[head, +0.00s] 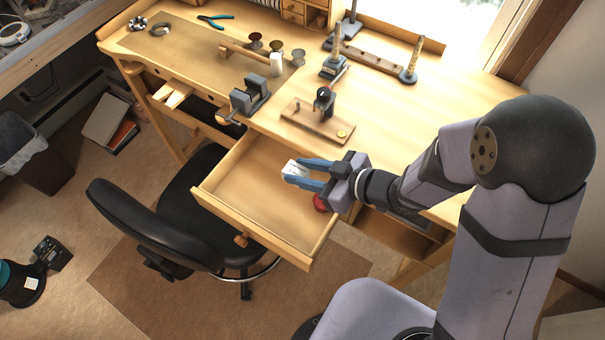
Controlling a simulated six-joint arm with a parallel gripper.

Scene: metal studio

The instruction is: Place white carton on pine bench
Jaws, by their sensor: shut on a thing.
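The white carton (290,168) is a small pale box between the blue fingertips of my gripper (297,173). My gripper is shut on it and holds it over the open drawer of the bench; its height above the drawer floor is hard to tell. The fingers hide part of the carton. The pine bench (400,120) is a pale wooden workbench running across the upper part of the head view, with its top behind my gripper. A red round thing (320,203) shows beside my gripper at the drawer's right side, partly hidden.
A grey vise (250,95) and a wooden board with a small device (318,118) stand near the bench's front edge. Pliers (215,21), spools and ring mandrels stand farther back. The bench top is bare right of the board. A black chair (150,225) stands before the open drawer (265,190).

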